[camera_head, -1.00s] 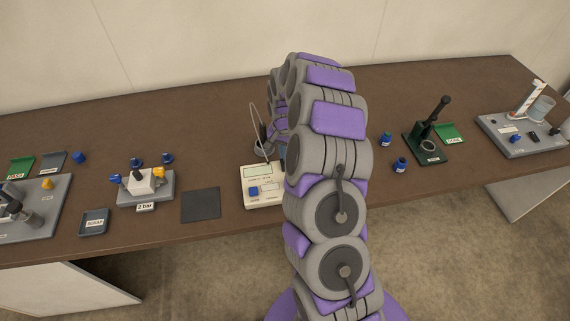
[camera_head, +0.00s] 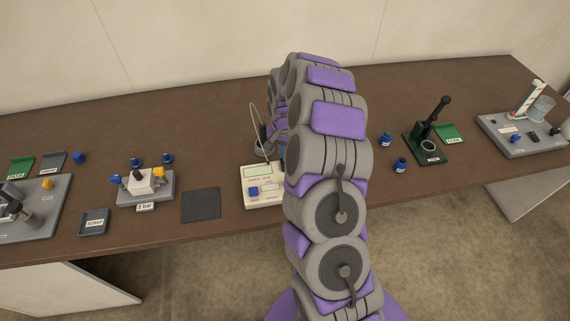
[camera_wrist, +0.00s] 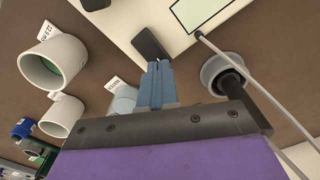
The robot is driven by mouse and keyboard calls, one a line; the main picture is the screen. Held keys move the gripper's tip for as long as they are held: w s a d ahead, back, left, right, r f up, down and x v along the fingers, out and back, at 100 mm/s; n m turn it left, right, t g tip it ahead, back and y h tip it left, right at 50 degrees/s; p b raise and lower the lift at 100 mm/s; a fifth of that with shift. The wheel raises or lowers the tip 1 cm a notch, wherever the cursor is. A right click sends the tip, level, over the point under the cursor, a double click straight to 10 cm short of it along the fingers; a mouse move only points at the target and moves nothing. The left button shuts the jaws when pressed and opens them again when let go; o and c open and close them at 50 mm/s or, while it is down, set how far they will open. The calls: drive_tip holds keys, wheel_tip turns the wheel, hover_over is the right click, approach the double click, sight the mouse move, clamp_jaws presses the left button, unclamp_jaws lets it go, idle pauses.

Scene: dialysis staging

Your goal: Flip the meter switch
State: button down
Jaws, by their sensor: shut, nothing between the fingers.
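The meter (camera_head: 262,172) is a cream box with a pale display and a blue square on its face. It stands at the middle of the table, its right side hidden by my arm. In the wrist view the meter's body (camera_wrist: 130,17) is at the top, with a dark grey switch-like block (camera_wrist: 150,43) at its edge. My gripper (camera_wrist: 158,65) is shut and empty. Its blue-grey fingertips are just below the dark block, touching or very near; I cannot tell which.
A probe in a round cup (camera_wrist: 225,72) with a grey cable is right of the fingers. A dark mat (camera_head: 201,205) is left of the meter; a green stand (camera_head: 428,148) is to the right.

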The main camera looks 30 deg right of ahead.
drive_tip(key=shift+f, duration=0.95)
idle(0.7)
drive_tip(key=shift+r, duration=0.15)
drive_tip(key=shift+r+p, duration=1.35)
drive_tip(key=shift+r, duration=2.05)
